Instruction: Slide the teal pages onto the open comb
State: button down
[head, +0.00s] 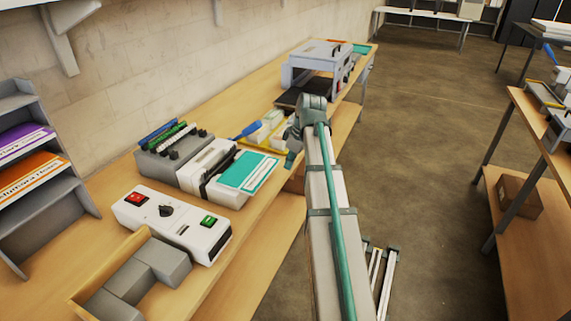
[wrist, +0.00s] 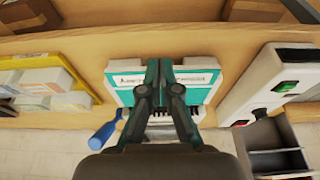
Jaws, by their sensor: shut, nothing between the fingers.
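In the wrist view the teal pages (wrist: 120,76) lie flat under my gripper (wrist: 165,64), with a white printed panel and teal edges. My gripper is shut and empty, its fingertips over the middle of the pages; I cannot tell whether they touch. In the head view my gripper (head: 292,160) shows just right of the pages. An open comb cannot be made out; the fingers cover part of the machine's row of teeth.
A white control box (head: 172,222) with red and green buttons stands nearer, beside grey blocks (head: 150,270). A grey rack of combs (head: 172,143) is behind the machine. A blue handle (head: 250,130) and a yellow-edged tray (head: 265,132) lie beyond. A laminator (head: 318,65) stands farther along.

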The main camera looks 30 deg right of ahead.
aim_at(264, 174)
jog(key=shift+w+a+f+p, duration=0.65)
jog(key=shift+w+f, duration=0.2)
jog(key=shift+f, duration=0.5)
jog(key=shift+w+a+f+p, duration=0.65)
jog(key=shift+w+f, duration=0.25)
jog(key=shift+f, duration=0.45)
jog(key=shift+w+a+f+p, duration=0.65)
jog(key=shift+w+f, duration=0.2)
jog(key=shift+f, duration=0.5)
jog(key=w+a, duration=0.2)
jog(key=w, duration=0.1)
jog(key=shift+b, duration=0.3)
jog(key=shift+s, duration=0.2)
